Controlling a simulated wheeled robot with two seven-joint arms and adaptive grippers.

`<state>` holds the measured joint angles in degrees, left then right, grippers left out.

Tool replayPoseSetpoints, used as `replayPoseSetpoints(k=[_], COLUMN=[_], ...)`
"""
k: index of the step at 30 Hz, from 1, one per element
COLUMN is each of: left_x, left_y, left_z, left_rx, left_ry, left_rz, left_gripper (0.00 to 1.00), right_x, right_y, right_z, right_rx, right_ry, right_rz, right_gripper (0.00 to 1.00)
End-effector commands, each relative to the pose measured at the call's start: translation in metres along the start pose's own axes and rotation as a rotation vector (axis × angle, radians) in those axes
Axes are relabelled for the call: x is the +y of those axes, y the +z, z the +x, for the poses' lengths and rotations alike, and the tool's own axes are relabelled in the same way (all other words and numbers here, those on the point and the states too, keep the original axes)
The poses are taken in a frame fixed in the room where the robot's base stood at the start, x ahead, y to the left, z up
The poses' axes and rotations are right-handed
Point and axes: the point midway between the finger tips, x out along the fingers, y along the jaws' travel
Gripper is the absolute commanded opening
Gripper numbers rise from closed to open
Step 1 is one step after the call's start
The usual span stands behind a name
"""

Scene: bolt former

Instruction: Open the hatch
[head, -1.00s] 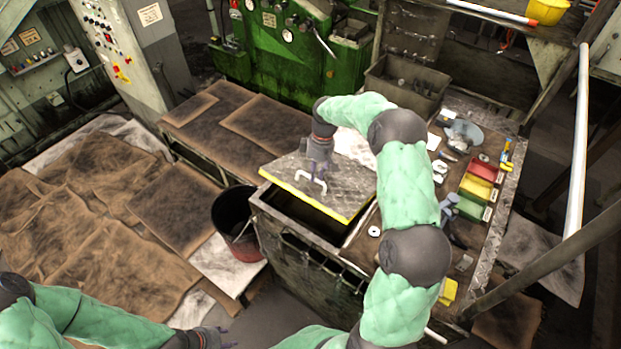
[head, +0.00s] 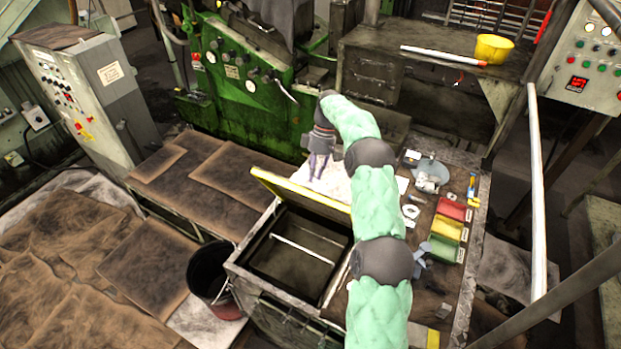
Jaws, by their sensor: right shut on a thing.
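The hatch (head: 300,196) is a metal lid with a yellow front edge. It stands raised and tilted at the back of a dark metal bin (head: 262,315), seen almost edge-on, and the bin's opening is uncovered. My right gripper (head: 319,172) is behind the raised yellow edge, pointing down, and is shut on the hatch's handle. The handle and the fingertips' contact are hidden by the lid. My left gripper is out of view.
A pale bar (head: 303,248) crosses the bin's dark inside. A black bucket (head: 210,275) stands left of the bin. Red, yellow and green trays (head: 447,228) and small tools lie on the bench to the right. A green machine (head: 240,90) stands behind.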

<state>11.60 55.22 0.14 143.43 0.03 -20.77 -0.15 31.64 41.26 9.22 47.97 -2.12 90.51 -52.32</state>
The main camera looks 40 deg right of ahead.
Motion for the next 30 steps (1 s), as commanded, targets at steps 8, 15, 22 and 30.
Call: replayPoseSetpoints(k=[8,15,22,30], left_x=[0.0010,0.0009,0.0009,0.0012], left_y=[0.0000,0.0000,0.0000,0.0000], left_z=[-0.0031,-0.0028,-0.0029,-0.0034], left_rx=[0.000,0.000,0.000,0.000], left_ry=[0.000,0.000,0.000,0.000], left_rz=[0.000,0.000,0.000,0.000], left_gripper=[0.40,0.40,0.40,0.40], right_x=[0.0103,0.0107,0.0099,0.0077], right_y=[0.0041,0.0048,0.0043,0.0022], right_z=[0.0080,0.0091,0.0076,0.0026], right_rx=[-0.016,-0.018,-0.016,-0.010], right_ry=[-0.007,-0.009,-0.009,-0.006], right_rz=[0.005,0.006,0.006,0.003], right_gripper=[0.00,0.00,0.44,0.44])
